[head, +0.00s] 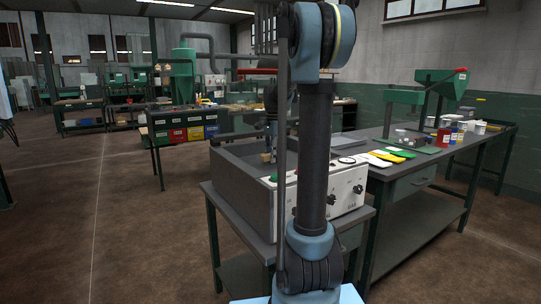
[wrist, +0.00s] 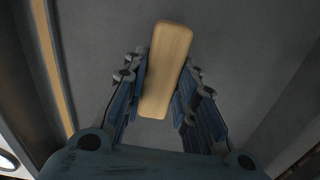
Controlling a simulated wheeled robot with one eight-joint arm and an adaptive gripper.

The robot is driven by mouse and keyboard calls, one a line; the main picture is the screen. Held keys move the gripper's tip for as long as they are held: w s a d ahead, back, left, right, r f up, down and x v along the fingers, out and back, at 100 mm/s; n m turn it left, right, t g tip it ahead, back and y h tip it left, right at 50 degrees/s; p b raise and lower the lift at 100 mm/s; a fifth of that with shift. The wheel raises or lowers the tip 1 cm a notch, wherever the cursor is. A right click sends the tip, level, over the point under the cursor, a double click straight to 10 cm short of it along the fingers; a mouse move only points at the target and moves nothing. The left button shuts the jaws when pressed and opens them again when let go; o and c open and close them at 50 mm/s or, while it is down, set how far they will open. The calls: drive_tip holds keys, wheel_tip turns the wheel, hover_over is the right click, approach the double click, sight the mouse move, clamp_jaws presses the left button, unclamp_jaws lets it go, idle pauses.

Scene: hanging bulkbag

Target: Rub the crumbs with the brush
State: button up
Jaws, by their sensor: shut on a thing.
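My gripper (wrist: 162,74) is shut on the brush (wrist: 167,50). The brush shows as a pale wooden block with rounded corners, held lengthwise between the two blue-grey fingers. Its bristles cannot be seen. In the head view the brush (head: 266,157) is a small tan spot inside the grey open-topped box (head: 234,185) with a white control panel. My arm hides much of this box. In the wrist view a plain grey surface (wrist: 105,45) lies below the brush; whether the brush touches it cannot be told. No crumbs can be made out.
The box stands on a dark table (head: 233,211). Its walls rise around my gripper. To the right a long bench (head: 432,160) carries yellow and green flat items, a red container (head: 443,137) and several small tubs. Open floor (head: 130,220) lies to the left.

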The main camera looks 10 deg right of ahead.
drive_tip(key=shift+f, duration=0.95)
idle(0.8)
